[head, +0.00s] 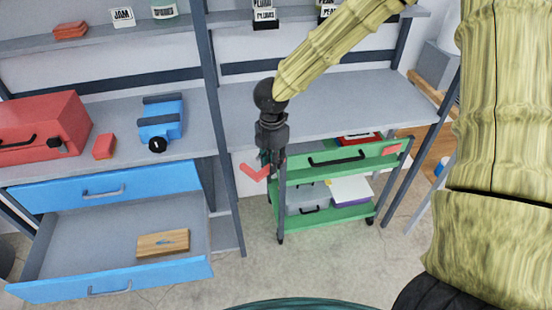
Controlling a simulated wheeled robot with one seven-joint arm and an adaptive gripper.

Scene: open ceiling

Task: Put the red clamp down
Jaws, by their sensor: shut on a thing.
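My gripper (271,158) is in the middle of the head view, pointing down. It is shut on the red clamp (256,173), a small red V-shaped piece that sticks out to the left below the fingers. The clamp appears held in the air, in front of the wall and beside the left end of the green cart (340,165). The fingertips are dark and small, so the exact grip point is hard to see.
A grey workbench (330,105) stands behind the cart. At left, an open blue drawer (75,235) holds a wooden block (163,243). Above it are a red toolbox (45,128), a red box (104,146) and a blue device (161,122). Bare floor lies in front.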

